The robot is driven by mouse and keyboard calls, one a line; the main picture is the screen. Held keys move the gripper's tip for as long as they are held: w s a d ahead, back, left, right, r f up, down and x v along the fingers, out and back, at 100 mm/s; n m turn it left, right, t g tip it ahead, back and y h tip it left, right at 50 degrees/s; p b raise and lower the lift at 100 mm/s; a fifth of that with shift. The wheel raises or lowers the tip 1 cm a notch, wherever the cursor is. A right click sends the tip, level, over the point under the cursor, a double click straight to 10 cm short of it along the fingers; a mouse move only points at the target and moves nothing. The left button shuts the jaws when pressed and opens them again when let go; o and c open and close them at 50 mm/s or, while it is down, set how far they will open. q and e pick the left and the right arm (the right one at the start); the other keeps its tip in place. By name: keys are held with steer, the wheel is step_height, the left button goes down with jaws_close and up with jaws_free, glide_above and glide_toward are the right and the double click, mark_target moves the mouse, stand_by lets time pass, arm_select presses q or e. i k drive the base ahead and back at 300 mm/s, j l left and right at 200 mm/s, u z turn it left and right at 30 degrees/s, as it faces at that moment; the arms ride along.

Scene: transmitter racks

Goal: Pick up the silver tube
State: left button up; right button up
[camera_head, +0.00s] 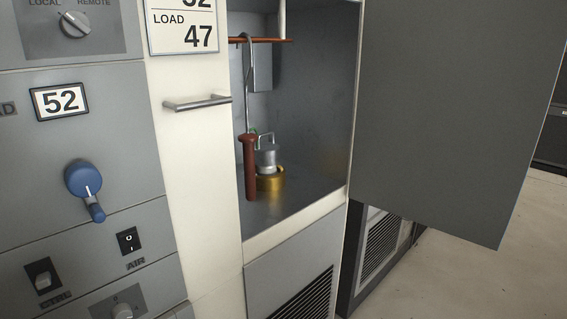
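A silver cylinder with a thin handle on top (266,157) stands upright inside an open cabinet compartment; it looks like the silver tube. Its lower part sits in or on a gold-coloured round base (271,181) on the compartment floor; I cannot tell which. A rod with a reddish-brown handle (251,168) hangs in front of the cylinder's left side and partly hides it and the base. The rod's hooked top is at a copper bar (265,40). Neither of my grippers is in view.
The compartment's grey door (450,110) stands open to the right. A horizontal metal handle (197,103) sticks out from the cream panel left of the opening. A blue knob (84,180) and switches are on the grey panel further left. Floor shows at lower right.

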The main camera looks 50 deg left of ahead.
mark_target(267, 157)
steer(key=k+j+u, duration=0.1)
steer(key=u, duration=1.4)
